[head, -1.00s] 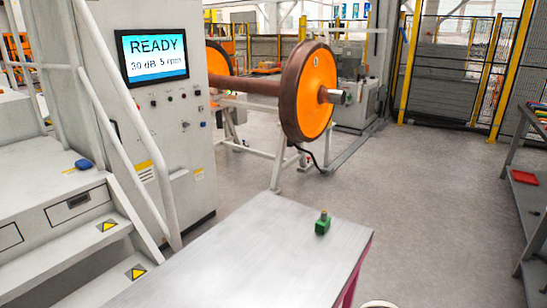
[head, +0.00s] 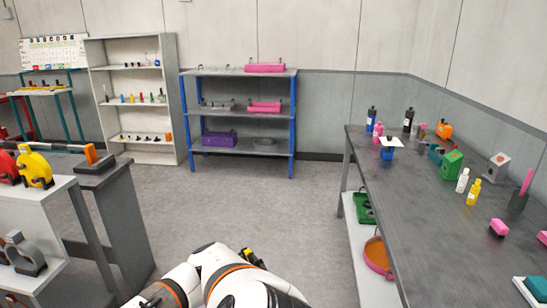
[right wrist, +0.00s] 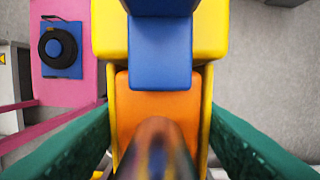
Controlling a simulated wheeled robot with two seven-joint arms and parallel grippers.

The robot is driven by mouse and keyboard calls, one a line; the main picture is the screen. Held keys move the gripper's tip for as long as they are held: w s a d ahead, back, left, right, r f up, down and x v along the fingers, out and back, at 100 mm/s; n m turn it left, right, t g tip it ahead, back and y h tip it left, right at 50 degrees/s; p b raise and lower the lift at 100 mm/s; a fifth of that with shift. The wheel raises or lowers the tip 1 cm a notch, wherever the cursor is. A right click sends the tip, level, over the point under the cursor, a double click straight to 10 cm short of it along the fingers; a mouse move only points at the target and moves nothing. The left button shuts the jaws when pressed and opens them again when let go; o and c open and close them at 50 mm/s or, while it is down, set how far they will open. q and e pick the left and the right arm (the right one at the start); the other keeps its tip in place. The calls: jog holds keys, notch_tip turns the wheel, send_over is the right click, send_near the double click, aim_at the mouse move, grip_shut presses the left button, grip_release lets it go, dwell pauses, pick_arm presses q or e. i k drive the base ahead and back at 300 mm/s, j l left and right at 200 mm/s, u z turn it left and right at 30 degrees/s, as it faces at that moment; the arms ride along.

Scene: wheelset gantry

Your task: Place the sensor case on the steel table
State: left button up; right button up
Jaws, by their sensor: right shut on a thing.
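In the right wrist view, the two green fingers of my right gripper (right wrist: 160,112) stand on either side of a yellow, orange and blue thing (right wrist: 158,92). The gripper is shut on it. A blurred shiny cylinder (right wrist: 157,148) rises towards the camera in front of the orange part. I cannot tell for sure whether this is the sensor case. In the head view, a long table with a dark grey metal top (head: 430,221) stands at the right; I cannot tell if it is the steel table. My left gripper is not clearly in view.
Bottles, a green box (head: 451,165) and small pink blocks stand on the right table. A blue-framed shelf (head: 240,73) and a white shelf (head: 112,87) stand at the back. A grey bench (head: 120,172) is at left. The floor between is clear.

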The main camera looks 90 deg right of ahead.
aim_at(417, 211)
jog(key=i+l+z, duration=0.15)
jog(key=l+z, duration=0.35)
jog(key=i+l+z, duration=0.2)
jog(key=l+z, duration=0.25)
jog(key=i+l+z, duration=0.25)
jog(key=z, duration=0.25)
jog(key=i+l+z, duration=0.2)
jog(key=z, duration=0.25)
jog(key=i+z, duration=0.8)
jog(key=z, duration=0.2)
jog(key=i+l+z, duration=0.2)
jog(key=l+z, duration=0.2)
jog(key=i+l+z, duration=0.2)
jog(key=z, duration=0.2)
jog(key=i+l+z, duration=0.25)
jog(key=z, duration=0.15)
